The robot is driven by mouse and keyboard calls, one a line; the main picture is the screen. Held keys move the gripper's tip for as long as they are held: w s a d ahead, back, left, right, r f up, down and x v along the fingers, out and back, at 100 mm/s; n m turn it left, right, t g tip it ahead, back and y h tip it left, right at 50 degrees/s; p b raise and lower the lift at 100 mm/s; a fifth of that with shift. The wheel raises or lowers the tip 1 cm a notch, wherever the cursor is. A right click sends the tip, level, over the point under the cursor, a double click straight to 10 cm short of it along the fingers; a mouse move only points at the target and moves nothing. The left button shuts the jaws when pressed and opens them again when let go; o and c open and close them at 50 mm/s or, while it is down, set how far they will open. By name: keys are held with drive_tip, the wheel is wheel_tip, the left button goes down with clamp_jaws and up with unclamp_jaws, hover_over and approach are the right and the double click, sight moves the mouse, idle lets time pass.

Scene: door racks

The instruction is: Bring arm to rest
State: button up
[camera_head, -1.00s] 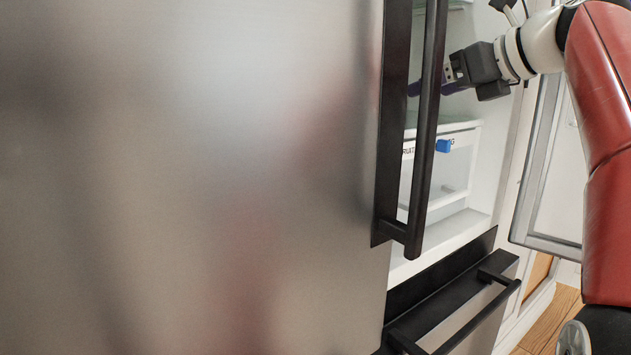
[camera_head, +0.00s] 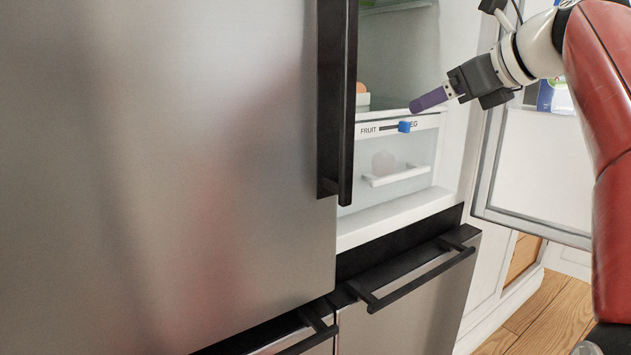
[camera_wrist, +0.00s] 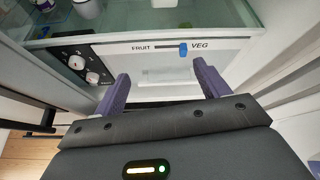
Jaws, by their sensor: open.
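My gripper (camera_head: 430,99) has purple fingers on a dark grey body. My red arm reaches in from the right.
A closed steel fridge door (camera_head: 170,170) with a black handle (camera_head: 347,110) fills the left. The opened fridge door (camera_head: 540,165) stands at the right, behind my arm. Lower freezer drawers with black handles (camera_head: 415,280) are below. Wooden floor (camera_head: 540,320) shows at the lower right.

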drive_tip(key=s+a+f+n+g+h, duration=0.2)
drive_tip(key=s+f+n, duration=0.6)
drive_tip(key=f, duration=0.5)
drive_tip(key=s+a+f+n+g+h, duration=0.2)
drive_tip(key=s+f+n, duration=0.6)
drive_tip(key=f, duration=0.5)
drive_tip(key=shift+s+a+n+h, duration=0.25)
drive_tip(key=shift+a+n+h, duration=0.35)
drive_tip(key=shift+a+n, duration=0.4)
drive_tip(key=s+f+n, duration=0.2)
drive_tip(key=f+n, duration=0.1)
drive_tip(key=f, duration=0.1)
drive_tip(key=s+d+f+n+h, duration=0.1)
drive_tip(key=s+f+n, duration=0.2)
drive_tip(key=f, duration=0.1)
drive_tip(key=s+f+n+g, duration=0.1)
drive_tip(key=s+f+n, duration=0.2)
drive_tip(key=f, duration=0.1)
drive_tip(key=shift+d, duration=0.25)
drive_tip(key=shift+c, duration=0.2)
